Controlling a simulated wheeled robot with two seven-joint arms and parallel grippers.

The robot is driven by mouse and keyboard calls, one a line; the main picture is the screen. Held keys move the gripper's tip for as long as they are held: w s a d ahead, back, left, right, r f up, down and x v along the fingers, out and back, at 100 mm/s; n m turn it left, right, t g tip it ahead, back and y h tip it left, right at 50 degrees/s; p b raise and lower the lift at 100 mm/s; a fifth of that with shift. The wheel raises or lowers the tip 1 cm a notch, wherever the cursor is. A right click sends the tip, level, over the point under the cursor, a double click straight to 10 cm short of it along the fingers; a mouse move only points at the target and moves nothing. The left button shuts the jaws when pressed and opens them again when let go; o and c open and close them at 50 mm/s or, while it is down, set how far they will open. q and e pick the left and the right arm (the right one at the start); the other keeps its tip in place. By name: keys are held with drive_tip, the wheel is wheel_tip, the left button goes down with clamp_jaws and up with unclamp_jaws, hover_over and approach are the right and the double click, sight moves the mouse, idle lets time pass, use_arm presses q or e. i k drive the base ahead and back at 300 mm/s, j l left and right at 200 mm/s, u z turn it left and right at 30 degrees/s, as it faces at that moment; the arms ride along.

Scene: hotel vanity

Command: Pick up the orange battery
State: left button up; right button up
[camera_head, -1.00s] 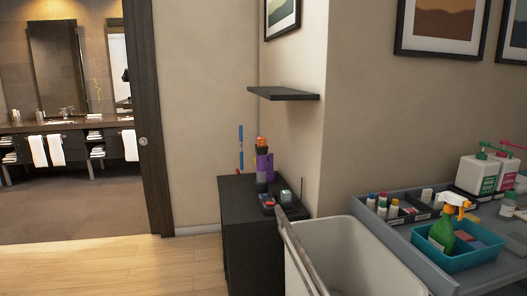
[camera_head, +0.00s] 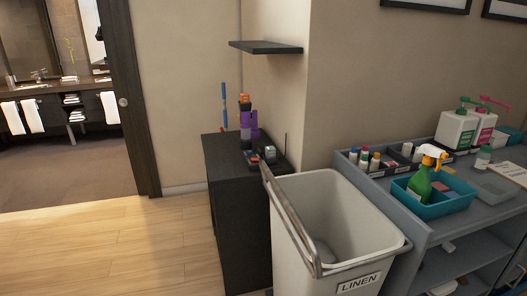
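A small orange piece (camera_head: 242,99) shows on top of a dark and purple upright object (camera_head: 249,121) at the back of a black cabinet (camera_head: 219,150). I cannot tell whether the orange piece is the battery. Small dark, red and grey items (camera_head: 262,155) lie at the cabinet's front right and are too small to make out. Neither of my grippers is in view.
A white linen bin (camera_head: 345,235) with a metal handle (camera_head: 290,222) stands in front of the cabinet. A grey cart (camera_head: 440,226) with a teal tray (camera_head: 425,210) and bottles is at the right. Wood floor (camera_head: 130,240) is clear at the left.

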sight(245, 98)
drive_tip(key=i+j+u, duration=0.55)
drive_tip(key=i+j, duration=0.25)
drive_tip(key=i+j+u, duration=0.3)
drive_tip(key=i, duration=0.15)
drive_tip(key=i+j+u, duration=0.25)
drive_tip(key=i, duration=0.2)
drive_tip(key=i+z, duration=0.1)
drive_tip(key=i, duration=0.4)
drive_tip(key=i+j+z, duration=0.15)
drive_tip(key=i, duration=0.3)
drive_tip(key=i+z, duration=0.2)
drive_tip(key=z, duration=0.3)
drive_tip(key=i+j+z, duration=0.1)
drive_tip(key=z, duration=0.35)
drive_tip(key=i+j+z, duration=0.2)
drive_tip(key=z, duration=0.3)
drive_tip(key=i+j, duration=0.05)
drive_tip(key=i, duration=0.05)
